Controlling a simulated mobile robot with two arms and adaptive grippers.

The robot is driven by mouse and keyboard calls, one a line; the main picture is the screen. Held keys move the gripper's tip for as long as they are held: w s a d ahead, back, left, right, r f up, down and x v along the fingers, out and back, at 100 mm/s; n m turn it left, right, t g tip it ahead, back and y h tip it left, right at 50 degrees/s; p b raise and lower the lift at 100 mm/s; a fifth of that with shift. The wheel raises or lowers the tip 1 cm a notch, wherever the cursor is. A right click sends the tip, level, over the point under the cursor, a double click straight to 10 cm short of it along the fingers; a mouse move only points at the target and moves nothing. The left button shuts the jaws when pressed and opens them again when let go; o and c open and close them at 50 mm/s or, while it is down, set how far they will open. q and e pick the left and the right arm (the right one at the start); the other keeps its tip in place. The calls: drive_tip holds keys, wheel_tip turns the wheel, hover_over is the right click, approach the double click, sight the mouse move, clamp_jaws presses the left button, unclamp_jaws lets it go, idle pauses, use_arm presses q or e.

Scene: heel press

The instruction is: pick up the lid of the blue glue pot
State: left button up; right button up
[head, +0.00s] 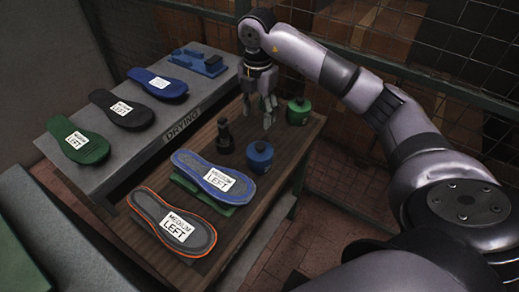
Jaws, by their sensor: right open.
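The blue glue pot (259,160) stands upright on the wooden table, right of the blue insole. Its lid (260,147) is a blue cap with a dark knob and sits on top of the pot. My right gripper (268,116) points down above the back of the table, with its fingers open and apart. It is behind the blue pot in the picture and not touching its lid. Nothing shows between the fingers. My left gripper is not in view.
A green pot (298,111) stands right of my right gripper. A dark bottle (225,136) stands left of the blue pot. A blue sole (212,174) and an orange-edged sole (170,219) lie in front. The grey drying rack (185,120) holds more soles; wire mesh stands behind.

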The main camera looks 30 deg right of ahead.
drive_tip(key=p, duration=0.2)
hover_over(260, 145)
wheel_tip(260, 145, down, 6)
drive_tip(key=shift+w+a+f, duration=0.15)
drive_tip(key=shift+f, duration=0.1)
drive_tip(key=f+p, duration=0.1)
drive_tip(key=f, duration=0.1)
drive_tip(key=f+p, duration=0.1)
drive_tip(key=f, duration=0.1)
drive_tip(key=shift+d+f, duration=0.2)
drive_tip(key=shift+f, duration=0.5)
drive_tip(key=shift+c, duration=0.4)
drive_tip(key=c, duration=0.9)
drive_tip(key=shift+r, duration=0.1)
